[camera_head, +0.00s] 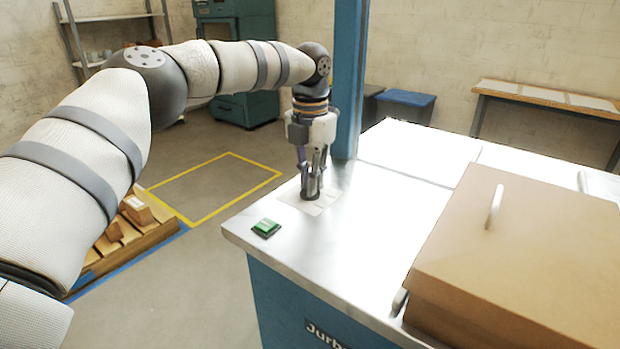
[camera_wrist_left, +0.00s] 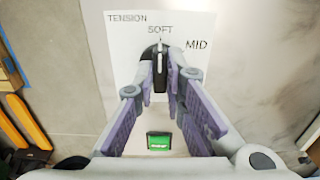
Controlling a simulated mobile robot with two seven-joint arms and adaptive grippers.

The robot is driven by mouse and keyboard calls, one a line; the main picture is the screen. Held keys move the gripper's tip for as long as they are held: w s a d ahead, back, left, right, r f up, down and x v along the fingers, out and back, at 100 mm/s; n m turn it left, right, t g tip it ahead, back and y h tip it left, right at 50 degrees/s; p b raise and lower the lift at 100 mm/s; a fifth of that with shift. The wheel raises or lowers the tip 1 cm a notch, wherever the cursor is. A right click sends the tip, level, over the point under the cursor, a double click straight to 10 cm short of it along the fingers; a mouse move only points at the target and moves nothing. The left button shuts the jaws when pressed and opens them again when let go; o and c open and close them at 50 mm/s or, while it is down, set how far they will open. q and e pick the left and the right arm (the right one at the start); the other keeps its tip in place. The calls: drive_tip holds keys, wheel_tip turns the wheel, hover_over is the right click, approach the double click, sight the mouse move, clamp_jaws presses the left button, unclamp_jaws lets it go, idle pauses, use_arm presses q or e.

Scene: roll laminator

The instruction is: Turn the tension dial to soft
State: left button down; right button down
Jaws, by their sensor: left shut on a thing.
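The tension dial (camera_head: 311,193) is a small dark knob on the steel top of the blue machine. In the left wrist view the dial (camera_wrist_left: 160,72) sits between my fingertips, and a pale mark on it points up toward the word SOFT. A white label sheet (camera_wrist_left: 118,62) under it reads TENSION, SOFT and MID; any other words are hidden. My left gripper (camera_head: 313,183) points down over the dial, and it also shows in the left wrist view (camera_wrist_left: 161,78) with its fingertips shut on the dial's two sides. My right gripper is not in view.
A green button (camera_head: 266,227) sits near the machine's front left corner. A brown cover with a handle (camera_head: 494,207) is on the right. A blue post (camera_head: 349,80) rises close behind my gripper. The steel top (camera_head: 350,260) between dial and cover is clear.

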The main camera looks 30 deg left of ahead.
use_arm(q)
drive_tip(key=shift+f, duration=0.1)
drive_tip(key=c, duration=1.7)
unclamp_jaws()
drive_tip(key=shift+o, duration=0.2)
wheel_tip(320, 180, up, 12)
